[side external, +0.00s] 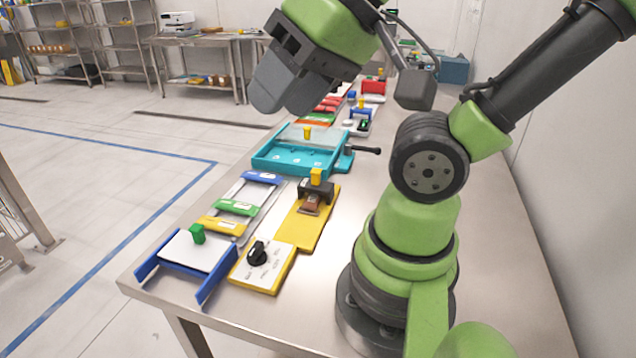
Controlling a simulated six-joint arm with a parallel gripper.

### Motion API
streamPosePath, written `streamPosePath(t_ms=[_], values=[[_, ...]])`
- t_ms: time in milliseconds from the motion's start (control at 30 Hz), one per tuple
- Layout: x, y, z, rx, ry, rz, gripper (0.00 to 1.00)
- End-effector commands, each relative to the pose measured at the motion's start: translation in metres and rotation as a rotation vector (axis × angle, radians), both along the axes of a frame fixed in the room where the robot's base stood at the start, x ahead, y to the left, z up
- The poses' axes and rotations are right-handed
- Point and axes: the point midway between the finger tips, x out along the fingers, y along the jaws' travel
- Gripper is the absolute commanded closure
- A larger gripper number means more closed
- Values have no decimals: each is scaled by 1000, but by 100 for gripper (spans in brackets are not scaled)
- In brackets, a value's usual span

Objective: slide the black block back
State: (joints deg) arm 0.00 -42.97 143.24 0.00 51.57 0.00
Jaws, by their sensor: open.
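The black block (317,190) sits on a long yellow base (303,231) near the middle of the metal table. A small yellow knob (316,176) stands upright on top of it. A dark reddish-brown piece (310,204) shows at its near side. My gripper (286,106) is up in the air, above and left of the block in the picture, well apart from it. Its two grey fingers point down to the left. It is open and nothing shows between the fingers.
A teal frame (268,168) with a dark side handle (366,150) lies behind the block. A white panel with a black dial (257,254) is in front. Rails with coloured bars (238,207) and a white plate between blue rails (193,251) lie left. Bare table (345,222) shows to the right.

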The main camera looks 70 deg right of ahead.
Motion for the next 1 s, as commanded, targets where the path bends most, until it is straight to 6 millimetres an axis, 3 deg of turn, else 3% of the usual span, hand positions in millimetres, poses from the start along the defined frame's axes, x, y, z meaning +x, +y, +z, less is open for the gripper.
streamPosePath(t_ms=[167, 267, 400, 567, 800, 1000], values=[[11, -9, -1, 3, 41, -67, 55], [30, -28, -5, 11, 112, -187, 55], [61, -72, -21, 35, 239, -413, 55], [81, -133, -53, 82, 380, -673, 55], [74, -220, -120, 173, 565, -1011, 55], [58, -253, -156, 220, 642, -1151, 55]])
